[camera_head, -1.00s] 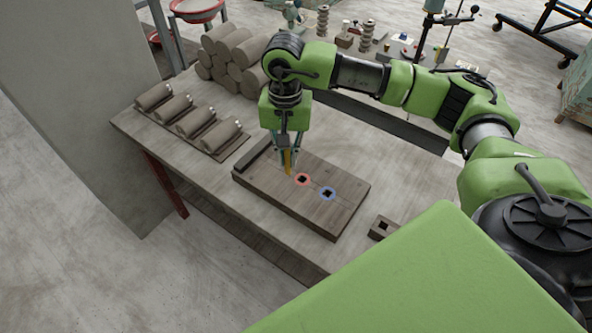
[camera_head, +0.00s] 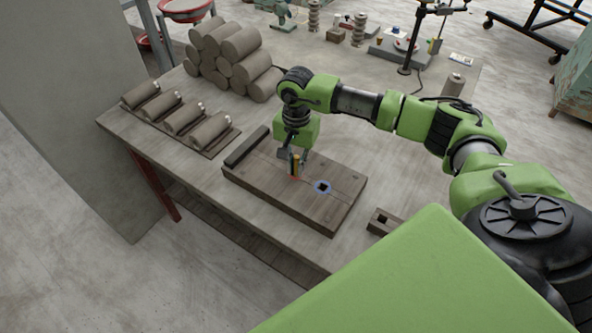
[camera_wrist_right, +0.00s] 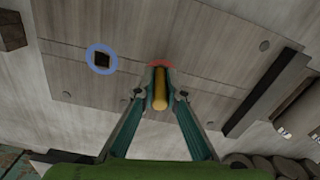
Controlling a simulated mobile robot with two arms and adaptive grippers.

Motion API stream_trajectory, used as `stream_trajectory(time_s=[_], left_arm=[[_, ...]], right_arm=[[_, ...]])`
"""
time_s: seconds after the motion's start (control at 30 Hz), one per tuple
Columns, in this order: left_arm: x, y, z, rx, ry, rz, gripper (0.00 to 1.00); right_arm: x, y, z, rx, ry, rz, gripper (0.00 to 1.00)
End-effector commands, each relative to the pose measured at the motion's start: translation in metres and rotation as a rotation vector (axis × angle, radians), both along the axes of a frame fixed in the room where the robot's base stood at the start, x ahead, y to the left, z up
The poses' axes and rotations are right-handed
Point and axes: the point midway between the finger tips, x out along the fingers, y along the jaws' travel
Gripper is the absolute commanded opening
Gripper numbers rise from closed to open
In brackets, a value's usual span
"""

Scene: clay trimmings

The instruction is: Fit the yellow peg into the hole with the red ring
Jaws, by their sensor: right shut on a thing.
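The yellow peg (camera_wrist_right: 160,93) is between the fingertips of my right gripper (camera_wrist_right: 162,97), which is shut on it. In the head view the peg (camera_head: 296,165) is upright at the red ring (camera_head: 292,177) on the wooden board (camera_head: 325,212). Only part of the red ring (camera_wrist_right: 161,65) shows in the wrist view; the peg and fingers hide the rest and its hole. I cannot tell whether the peg tip is inside the hole. My left gripper is not in view.
A blue ring (camera_head: 323,187) around an empty square hole lies beside the red ring on the board. A dark bar (camera_head: 247,146) runs along the board's left end. A small block with a hole (camera_head: 382,222) sits to the right. Clay rolls (camera_head: 230,60) are stacked behind.

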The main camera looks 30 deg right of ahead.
Motion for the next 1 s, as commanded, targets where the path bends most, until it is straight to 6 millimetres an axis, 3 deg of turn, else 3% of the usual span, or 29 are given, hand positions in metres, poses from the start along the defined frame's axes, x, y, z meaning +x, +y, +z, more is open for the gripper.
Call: stream_trajectory(time_s=[0.4,0.43,0.5,0.83,1.0], left_arm=[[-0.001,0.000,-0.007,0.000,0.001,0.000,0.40],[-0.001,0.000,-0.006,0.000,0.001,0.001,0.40],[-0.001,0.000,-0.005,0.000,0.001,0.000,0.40],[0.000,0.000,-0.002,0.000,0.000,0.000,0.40],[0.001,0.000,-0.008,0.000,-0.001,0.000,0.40]], right_arm=[[0.001,0.000,-0.008,0.000,-0.002,0.000,0.00],[0.001,0.000,-0.006,0.000,-0.002,0.000,0.16],[0.000,0.000,-0.006,0.000,-0.001,0.000,0.28],[0.000,0.000,-0.004,-0.001,0.002,0.000,0.28],[0.001,0.000,0.015,-0.002,-0.005,0.001,0.28]])
